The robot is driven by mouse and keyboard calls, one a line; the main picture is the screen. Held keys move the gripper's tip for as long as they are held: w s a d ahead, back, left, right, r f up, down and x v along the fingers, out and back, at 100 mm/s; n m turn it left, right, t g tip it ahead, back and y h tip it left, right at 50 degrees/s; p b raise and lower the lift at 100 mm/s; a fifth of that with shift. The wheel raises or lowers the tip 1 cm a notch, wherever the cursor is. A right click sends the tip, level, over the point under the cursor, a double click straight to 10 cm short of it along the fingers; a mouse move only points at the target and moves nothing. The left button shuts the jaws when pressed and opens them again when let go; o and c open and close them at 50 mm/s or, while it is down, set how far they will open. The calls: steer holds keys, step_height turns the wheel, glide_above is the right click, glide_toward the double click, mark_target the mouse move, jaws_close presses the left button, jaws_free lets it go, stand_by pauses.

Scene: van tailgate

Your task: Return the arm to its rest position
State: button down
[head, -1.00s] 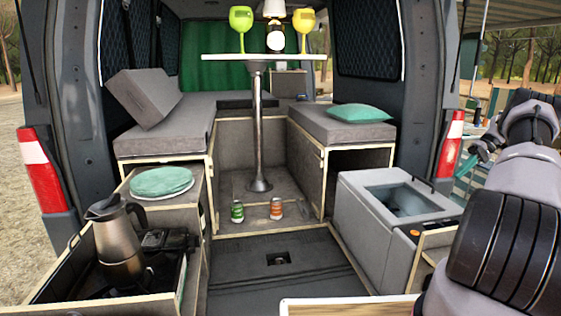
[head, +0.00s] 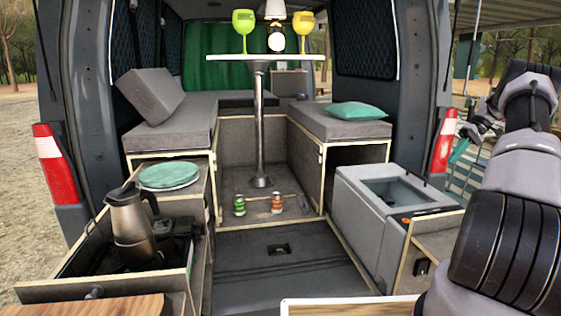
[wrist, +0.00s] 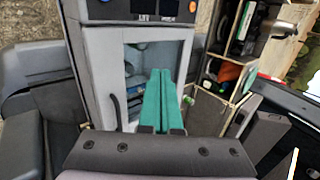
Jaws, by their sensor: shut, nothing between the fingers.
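My arm rises along the right side of the head view, outside the van's right rear edge. My gripper (wrist: 160,78) shows in the wrist view as two teal fingers lying together, shut and empty. In the head view its small end is partly hidden behind the wrist, near the right tail light. In the wrist view the fingers overlap the grey cool box (wrist: 93,75) and its open top, but I cannot tell the gap between them. The cool box (head: 352,215) stands at the right of the van's opening in the head view.
A steel jug (head: 130,225) stands in the pulled-out left drawer (head: 110,285), with teal plates (head: 169,175) behind. Two cans (head: 240,204) stand on the van floor. A white table (head: 265,57) carries two goblets and a lamp. The floor (head: 285,265) between the units is mostly clear.

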steer(key=s+a+r+m+t+h, duration=0.15)
steer(key=s+a+r, duration=0.25)
steer(key=a+r, duration=0.7)
steer(key=s+a+r+t+h, duration=0.1)
steer(key=s+a+r+h, duration=0.25)
steer(key=a+r, duration=0.75)
steer(key=s+a+r+m+t+h, duration=0.1)
steer(key=s+a+r+m+t, duration=0.2)
steer(key=s+a, duration=0.9)
steer(key=s+a+f+m+t, duration=0.1)
steer(key=s, duration=0.6)
steer(key=s+a+f+m+t, duration=0.1)
steer(key=s+t, duration=0.1)
steer(key=s, duration=0.5)
steer(key=shift+s+a+f, duration=0.2)
steer(key=shift+a, duration=0.15)
